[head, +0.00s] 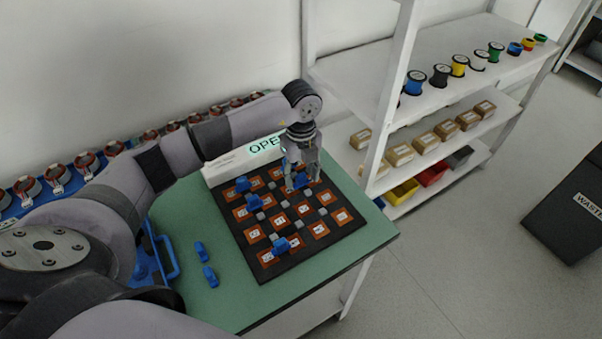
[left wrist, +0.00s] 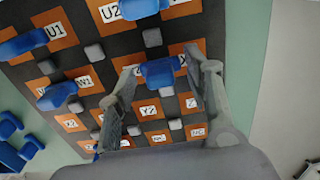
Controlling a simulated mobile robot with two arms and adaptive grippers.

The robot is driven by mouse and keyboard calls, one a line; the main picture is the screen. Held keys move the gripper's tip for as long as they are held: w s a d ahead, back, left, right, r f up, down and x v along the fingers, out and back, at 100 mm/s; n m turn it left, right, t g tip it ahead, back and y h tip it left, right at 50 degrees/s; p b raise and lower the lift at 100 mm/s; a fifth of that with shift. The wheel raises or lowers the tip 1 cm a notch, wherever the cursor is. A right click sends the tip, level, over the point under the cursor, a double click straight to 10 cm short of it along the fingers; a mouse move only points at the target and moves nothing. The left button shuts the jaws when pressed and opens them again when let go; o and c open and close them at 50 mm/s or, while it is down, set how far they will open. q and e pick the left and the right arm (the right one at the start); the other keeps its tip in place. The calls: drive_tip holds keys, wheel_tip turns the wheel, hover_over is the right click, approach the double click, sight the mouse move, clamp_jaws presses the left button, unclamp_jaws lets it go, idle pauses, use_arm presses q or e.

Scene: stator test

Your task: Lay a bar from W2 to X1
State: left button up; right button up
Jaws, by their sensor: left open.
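The black board (head: 265,262) with orange labelled pads lies on the green table. In the left wrist view, a blue bar (left wrist: 160,72) lies between two pads. The right pad's label starts with X; the left label is mostly covered by a finger. My left gripper (head: 303,188) is over the far part of the board, pointing down. In the left wrist view its open fingers (left wrist: 166,90) stand on either side of that bar; whether they touch it I cannot tell. Other blue bars sit at U1 (left wrist: 22,45), U2 (left wrist: 140,8) and W1 (left wrist: 57,95). My right gripper is not in view.
Two loose blue bars (head: 200,251) (head: 210,276) lie on the green table (head: 222,304) left of the board. A blue tray (head: 167,258) is beside them. A white sign (head: 225,166) stands behind the board. A shelf (head: 440,100) with spools and boxes is to the right.

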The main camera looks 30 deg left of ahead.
sight(301, 175)
use_arm(q)
wheel_tip(301, 175, up, 12)
idle(0.6)
idle(0.8)
